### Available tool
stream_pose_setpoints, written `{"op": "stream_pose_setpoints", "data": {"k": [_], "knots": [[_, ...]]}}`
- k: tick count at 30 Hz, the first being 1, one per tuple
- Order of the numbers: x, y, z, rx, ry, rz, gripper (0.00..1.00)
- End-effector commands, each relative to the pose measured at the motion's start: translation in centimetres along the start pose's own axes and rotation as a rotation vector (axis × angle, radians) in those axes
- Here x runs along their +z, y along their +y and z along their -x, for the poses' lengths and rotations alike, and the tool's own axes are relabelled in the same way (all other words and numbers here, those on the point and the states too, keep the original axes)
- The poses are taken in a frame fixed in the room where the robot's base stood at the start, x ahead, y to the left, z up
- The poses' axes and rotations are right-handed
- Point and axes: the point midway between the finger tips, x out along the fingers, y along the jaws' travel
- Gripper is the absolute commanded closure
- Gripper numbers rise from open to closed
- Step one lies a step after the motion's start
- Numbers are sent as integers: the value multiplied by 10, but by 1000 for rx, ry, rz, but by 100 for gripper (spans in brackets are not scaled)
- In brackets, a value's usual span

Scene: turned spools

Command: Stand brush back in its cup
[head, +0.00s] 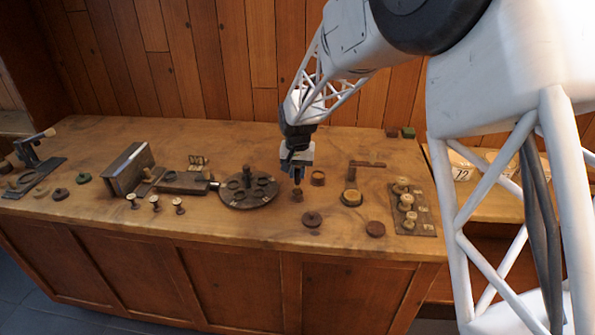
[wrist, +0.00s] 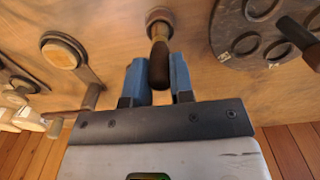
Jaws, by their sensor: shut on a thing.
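The brush (wrist: 159,62), with a dark rounded near end and a tan section beyond it, is upright or nearly so between the blue fingers of my gripper (wrist: 158,80). In the head view my gripper (head: 297,166) points down over the bench, shut on the brush. A small round brown cup (head: 297,195) stands right under it; this cup also shows in the wrist view (wrist: 159,14), at the brush's far end. I cannot tell whether the brush's lower end is inside the cup or just above it.
Another small brown round holder (head: 318,178) stands just right of my gripper. A dark disc with holes and a post (head: 248,190) is close on the left. A light-topped round piece (head: 351,198) and a board of spools (head: 415,215) are on the right. A dark puck (head: 312,219) lies in front.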

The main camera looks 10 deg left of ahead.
Motion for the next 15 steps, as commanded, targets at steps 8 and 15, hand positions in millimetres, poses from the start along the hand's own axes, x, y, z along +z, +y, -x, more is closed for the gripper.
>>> {"op": "stream_pose_setpoints", "data": {"k": [8, 15], "knots": [[0, 0, -3, 0, 0, 0, 97], [0, 0, -6, 0, 0, 0, 97]]}}
